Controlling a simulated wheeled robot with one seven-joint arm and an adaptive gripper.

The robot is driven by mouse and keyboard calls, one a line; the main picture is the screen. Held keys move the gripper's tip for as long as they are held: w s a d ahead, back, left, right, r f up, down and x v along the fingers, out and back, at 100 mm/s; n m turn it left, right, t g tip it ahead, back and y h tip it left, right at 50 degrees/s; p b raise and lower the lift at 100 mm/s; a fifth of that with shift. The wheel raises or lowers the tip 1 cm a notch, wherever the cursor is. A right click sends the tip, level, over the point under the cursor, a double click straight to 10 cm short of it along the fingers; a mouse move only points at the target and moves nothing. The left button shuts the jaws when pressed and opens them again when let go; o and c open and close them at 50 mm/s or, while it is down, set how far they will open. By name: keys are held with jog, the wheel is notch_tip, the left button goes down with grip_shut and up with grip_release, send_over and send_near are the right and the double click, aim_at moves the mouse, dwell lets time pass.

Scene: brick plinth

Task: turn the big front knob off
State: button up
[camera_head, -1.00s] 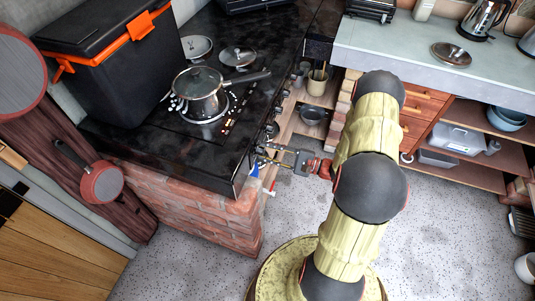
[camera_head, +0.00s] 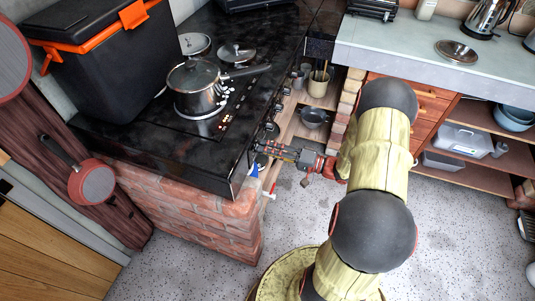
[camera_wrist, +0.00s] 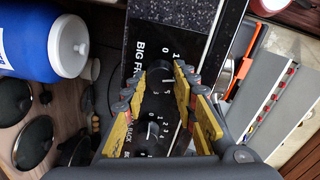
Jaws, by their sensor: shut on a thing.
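The big front knob (camera_wrist: 159,76) is a dark knob on the black panel, with the lettering "BIG FRO..." beside it and white dial digits around it. It sits between the yellow-padded fingers of my gripper (camera_wrist: 161,70) in the wrist view. The gripper is shut on it. In the head view my gripper (camera_head: 260,148) reaches in from the right to the front edge of the black stove (camera_head: 215,155). The knob is mostly hidden there by the fingers. Its exact dial setting is not clear.
Another knob (camera_wrist: 150,130) with its own dial is close below in the wrist view. A blue and white container (camera_wrist: 45,40) is at upper left there. A steel pot (camera_head: 198,92) stands on the stove, beside a black box with orange trim (camera_head: 100,65). Floor is open below.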

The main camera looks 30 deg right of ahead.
jog(key=shift+f+n+b, duration=0.1)
jog(key=shift+n+b, duration=0.55)
jog(key=shift+n, duration=6.95)
jog(key=shift+s, duration=0.1)
jog(key=o, duration=1.2)
jog(key=shift+c, duration=0.2)
jog(key=v, duration=1.2)
